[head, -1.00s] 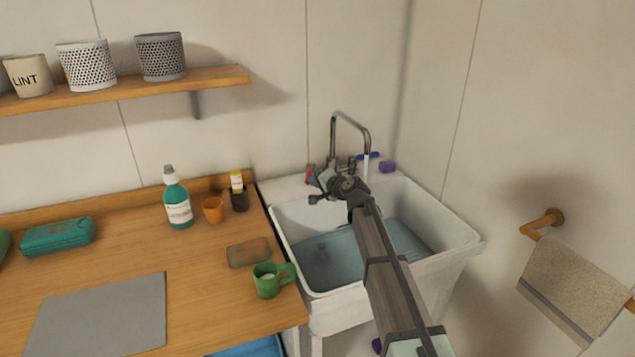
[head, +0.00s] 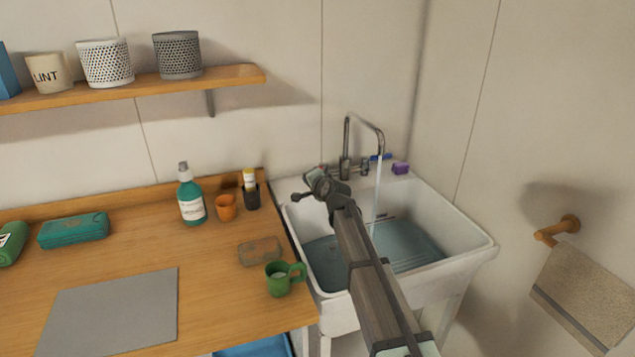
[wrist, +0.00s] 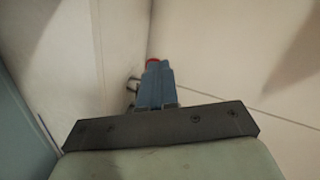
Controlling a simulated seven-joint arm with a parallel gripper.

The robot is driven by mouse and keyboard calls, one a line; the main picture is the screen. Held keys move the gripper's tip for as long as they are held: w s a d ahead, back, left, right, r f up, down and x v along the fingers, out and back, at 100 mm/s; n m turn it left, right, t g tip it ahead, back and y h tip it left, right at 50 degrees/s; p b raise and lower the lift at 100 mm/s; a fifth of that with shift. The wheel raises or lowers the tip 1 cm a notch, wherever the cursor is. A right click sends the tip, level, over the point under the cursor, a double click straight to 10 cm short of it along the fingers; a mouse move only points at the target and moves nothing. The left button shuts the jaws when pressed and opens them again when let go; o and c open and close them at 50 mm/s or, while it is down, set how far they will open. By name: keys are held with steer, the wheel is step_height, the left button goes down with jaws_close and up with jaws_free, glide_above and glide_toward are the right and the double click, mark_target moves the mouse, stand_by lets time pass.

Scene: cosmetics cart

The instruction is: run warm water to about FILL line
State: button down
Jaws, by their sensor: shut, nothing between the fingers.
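The white sink (head: 470,232) holds blue-tinted water (head: 412,245). The chrome faucet (head: 346,160) stands at its back edge, and a thin stream (head: 377,195) falls from the spout into the basin. A blue tap handle (head: 381,157) shows right of the faucet. The red handle (head: 322,168) is mostly hidden behind my gripper (head: 316,181). In the wrist view a bit of red (wrist: 152,61) shows just beyond my gripper's closed fingertips (wrist: 154,72); I cannot tell whether they touch. My gripper is shut and empty. No FILL lettering is readable.
A purple item (head: 400,168) sits on the sink's back ledge. The wooden counter at left holds a green mug (head: 279,279) near the sink, a sponge-like block (head: 260,251), an orange cup (head: 226,207) and a teal bottle (head: 191,200). A towel (head: 580,295) hangs at right.

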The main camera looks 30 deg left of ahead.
steer(key=a, duration=0.4)
steer(key=w+a, duration=0.1)
steer(key=a, duration=0.1)
steer(key=shift+a, duration=0.1)
steer(key=shift+w+a, duration=0.25)
steer(key=shift+a, duration=0.3)
steer(key=shift+w+a, duration=0.2)
steer(key=shift+a, duration=0.3)
